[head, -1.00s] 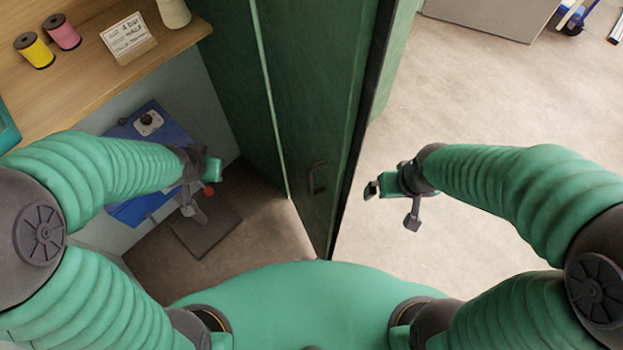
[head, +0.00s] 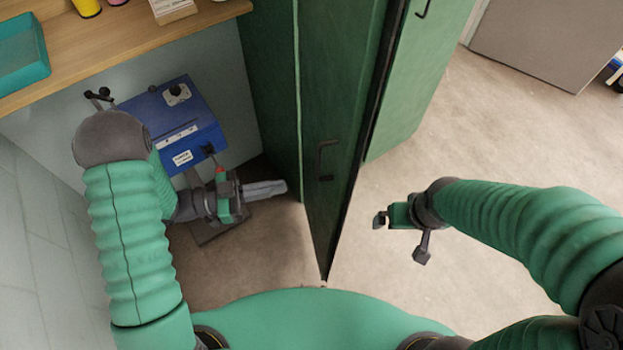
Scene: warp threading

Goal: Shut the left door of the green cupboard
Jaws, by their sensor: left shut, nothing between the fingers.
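The green cupboard (head: 270,90) stands at the upper middle. A dark green door panel (head: 345,105) with a black handle (head: 325,158) stands ajar toward me, its lower corner near the middle. A lighter green panel (head: 405,95) with another handle shows beyond it on the right. My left gripper (head: 278,188) is shut and empty, pointing right, just left of the dark door's lower part; I cannot tell whether it touches. My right gripper (head: 398,232) is right of the doors over bare floor, apart from them; its jaw opening is unclear.
A blue box (head: 195,118) on a stand is behind my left forearm. A wooden shelf (head: 150,45) at the upper left holds a teal tray (head: 22,55), spools and a card. A grey panel (head: 545,40) is at the upper right.

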